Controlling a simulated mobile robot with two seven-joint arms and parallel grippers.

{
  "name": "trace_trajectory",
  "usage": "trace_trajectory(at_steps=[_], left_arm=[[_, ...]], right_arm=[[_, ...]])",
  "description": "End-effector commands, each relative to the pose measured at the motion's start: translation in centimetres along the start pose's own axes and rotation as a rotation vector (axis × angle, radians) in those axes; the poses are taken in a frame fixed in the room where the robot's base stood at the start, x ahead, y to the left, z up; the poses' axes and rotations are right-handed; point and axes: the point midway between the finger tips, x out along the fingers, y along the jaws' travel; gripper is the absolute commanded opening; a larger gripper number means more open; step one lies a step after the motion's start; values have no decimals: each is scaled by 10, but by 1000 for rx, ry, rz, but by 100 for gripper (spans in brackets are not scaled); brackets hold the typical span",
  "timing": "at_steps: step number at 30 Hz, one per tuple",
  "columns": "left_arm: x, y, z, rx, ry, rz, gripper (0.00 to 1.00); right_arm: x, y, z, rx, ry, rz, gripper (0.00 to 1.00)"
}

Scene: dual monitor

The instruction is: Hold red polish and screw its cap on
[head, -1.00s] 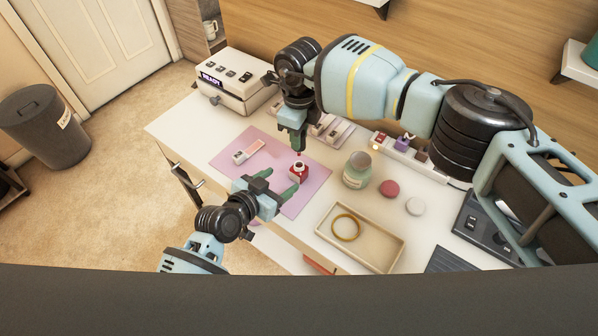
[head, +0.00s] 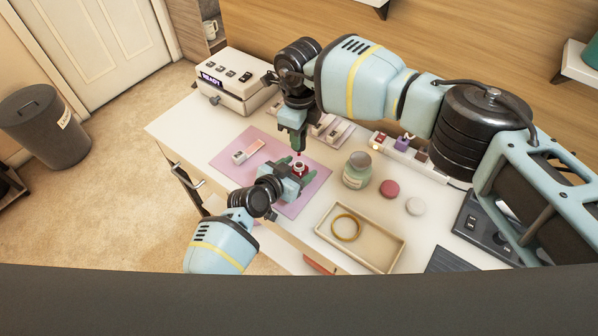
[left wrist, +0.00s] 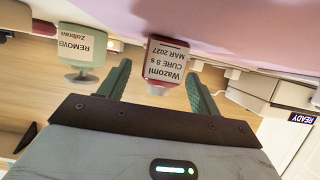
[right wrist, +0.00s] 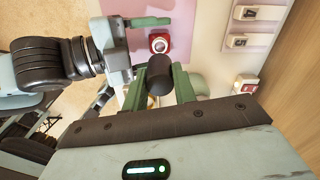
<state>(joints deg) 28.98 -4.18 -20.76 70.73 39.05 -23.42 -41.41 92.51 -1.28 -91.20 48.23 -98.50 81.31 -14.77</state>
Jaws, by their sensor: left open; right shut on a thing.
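The red polish bottle (head: 299,167) stands on the pink mat (head: 234,146), its open neck upward. In the left wrist view the bottle (left wrist: 167,60) shows a white "Wazomi" label. My left gripper (head: 296,171) is open, low over the mat, its fingers on either side of the bottle with visible gaps in the left wrist view. My right gripper (head: 298,147) is shut on the dark cap (right wrist: 159,75) and holds it above the bottle, apart from it. A small red brush tip shows beneath the right fingers in the head view. The right wrist view shows the bottle (right wrist: 159,43) from above.
A remover bottle (head: 357,170), a pink disc (head: 389,188) and a white disc (head: 415,206) stand right of the mat. A tray (head: 388,258) with a gold ring (head: 346,228) lies in front. The "READY" lamp box (head: 232,80) is at the back left.

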Motion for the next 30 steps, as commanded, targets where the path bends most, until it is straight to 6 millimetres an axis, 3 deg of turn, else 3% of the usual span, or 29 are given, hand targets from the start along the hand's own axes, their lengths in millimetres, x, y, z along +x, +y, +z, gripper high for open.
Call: trace_trajectory(at_steps=[5,19,23,30], left_arm=[[0,0,0,0,0,0,61],[0,0,0,0,0,-1,0],[0,0,0,0,0,-1,0],[0,0,0,0,0,-1,0]], right_arm=[[0,0,0,0,0,0,0],[0,0,0,0,0,0,0],[4,0,0,0,1,1,0],[35,1,0,1,3,2,0]])
